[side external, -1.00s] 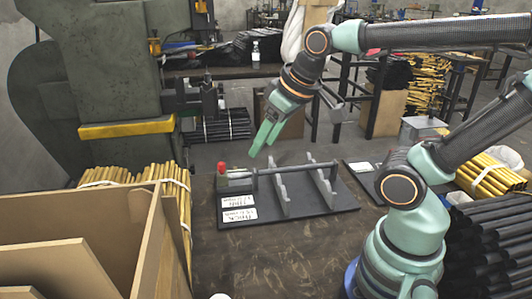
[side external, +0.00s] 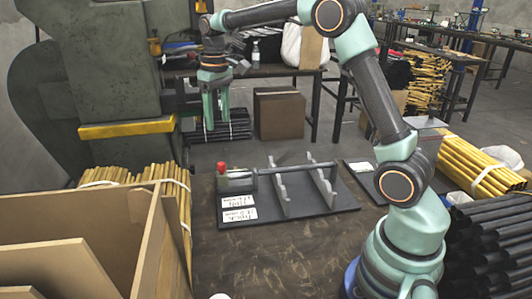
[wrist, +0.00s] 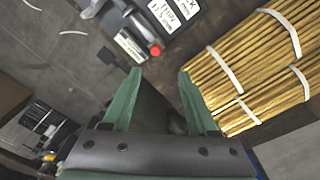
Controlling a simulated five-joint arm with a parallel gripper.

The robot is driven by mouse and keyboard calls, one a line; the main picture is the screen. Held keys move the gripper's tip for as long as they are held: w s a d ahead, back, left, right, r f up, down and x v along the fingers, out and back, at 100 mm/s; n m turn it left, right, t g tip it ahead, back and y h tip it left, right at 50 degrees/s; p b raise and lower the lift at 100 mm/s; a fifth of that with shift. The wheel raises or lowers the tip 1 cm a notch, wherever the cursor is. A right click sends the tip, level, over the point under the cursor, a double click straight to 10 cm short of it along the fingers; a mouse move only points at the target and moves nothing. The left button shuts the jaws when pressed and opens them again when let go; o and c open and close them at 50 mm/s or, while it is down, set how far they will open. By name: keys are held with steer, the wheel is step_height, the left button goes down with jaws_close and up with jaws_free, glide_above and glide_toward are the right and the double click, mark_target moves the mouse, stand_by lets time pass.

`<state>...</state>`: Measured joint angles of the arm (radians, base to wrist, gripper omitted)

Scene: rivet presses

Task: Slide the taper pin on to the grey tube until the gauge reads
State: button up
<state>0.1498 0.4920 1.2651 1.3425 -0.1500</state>
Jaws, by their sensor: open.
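A dark grey tube (side external: 298,168) lies level across two upright grey cradles (side external: 281,187) on a black base plate (side external: 333,203). Its left end meets a small block fixture (side external: 236,181) with a red knob (side external: 222,168). The fixture (wrist: 131,45) and knob (wrist: 155,49) also show in the wrist view. I cannot make out a separate taper pin, nor a gauge reading. My gripper (side external: 217,127) points down, open and empty, in the air, appearing above and behind the fixture. Its two green fingers (wrist: 160,72) stand apart in the wrist view.
A wooden bin (side external: 165,240) with bundled yellow rods stands left. A press with a yellow bar (side external: 127,129) is behind. Dark tubes (side external: 492,235) are stacked at right. The bench front (side external: 270,262) is clear.

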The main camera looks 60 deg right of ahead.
mark_target(221, 164)
steer(key=f, duration=0.4)
steer(key=w+f, duration=0.1)
steer(key=f, duration=0.4)
steer(key=d+f, duration=0.1)
steer(key=f, duration=0.4)
steer(key=shift+w, duration=0.2)
jaws_close()
